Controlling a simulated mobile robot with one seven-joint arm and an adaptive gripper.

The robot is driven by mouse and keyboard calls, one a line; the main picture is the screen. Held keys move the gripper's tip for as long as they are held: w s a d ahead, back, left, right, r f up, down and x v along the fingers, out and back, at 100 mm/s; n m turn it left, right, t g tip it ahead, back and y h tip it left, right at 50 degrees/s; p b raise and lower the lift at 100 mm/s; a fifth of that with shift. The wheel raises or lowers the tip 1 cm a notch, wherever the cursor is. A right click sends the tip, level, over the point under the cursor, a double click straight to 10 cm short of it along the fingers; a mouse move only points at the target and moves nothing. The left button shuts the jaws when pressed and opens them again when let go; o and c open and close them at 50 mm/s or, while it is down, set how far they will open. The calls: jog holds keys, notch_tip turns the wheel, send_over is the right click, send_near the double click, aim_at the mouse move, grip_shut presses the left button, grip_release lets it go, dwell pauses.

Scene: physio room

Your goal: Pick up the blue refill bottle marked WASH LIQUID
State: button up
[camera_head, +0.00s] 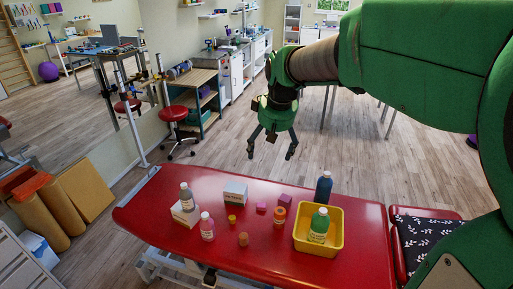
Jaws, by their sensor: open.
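A dark blue bottle (323,187) stands upright near the far edge of the red treatment table (165,232), just behind a yellow bin (336,232). Its lower part is partly hidden by the bin, and no lettering on it can be read from here. My gripper (270,152) hangs fingers down from my green arm, up and to the left of the blue bottle in the picture. Its two fingers are spread apart with nothing between them. It is clear of the bottle.
A green bottle (319,225) stands in the yellow bin. To the left are a white-labelled bottle (187,197), a pink bottle (207,227), a white box (235,191), an orange jar (279,214) and small pink blocks. A patterned cushion (425,235) lies at the right.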

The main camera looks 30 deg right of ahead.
jog(key=w+d+f+p, duration=0.2)
jog(key=w+d+f, duration=0.2)
jog(key=w+d, duration=0.6)
jog(key=n+g+p, duration=0.1)
jog(key=g+p, duration=0.1)
jog(key=p, duration=0.2)
send_over(328, 173)
jog(key=shift+y, duration=0.4)
jog(key=f, duration=2.9)
jog(key=shift+s+a+f, duration=0.15)
jog(key=shift+s+a, duration=0.05)
jog(key=shift+s, duration=0.15)
jog(key=shift+s+d+f, duration=0.1)
jog(key=shift+d+f, duration=0.15)
jog(key=shift+f, duration=0.05)
jog(key=shift+w+a+f, duration=0.1)
jog(key=shift+w+f, duration=0.1)
jog(key=shift+f, duration=1.2)
jog(key=shift+w+f, duration=0.15)
jog(key=shift+f, duration=1.3)
jog(key=shift+w+a+f, duration=0.1)
jog(key=shift+w+f, duration=0.1)
jog(key=shift+f, duration=1.2)
jog(key=shift+f, duration=0.15)
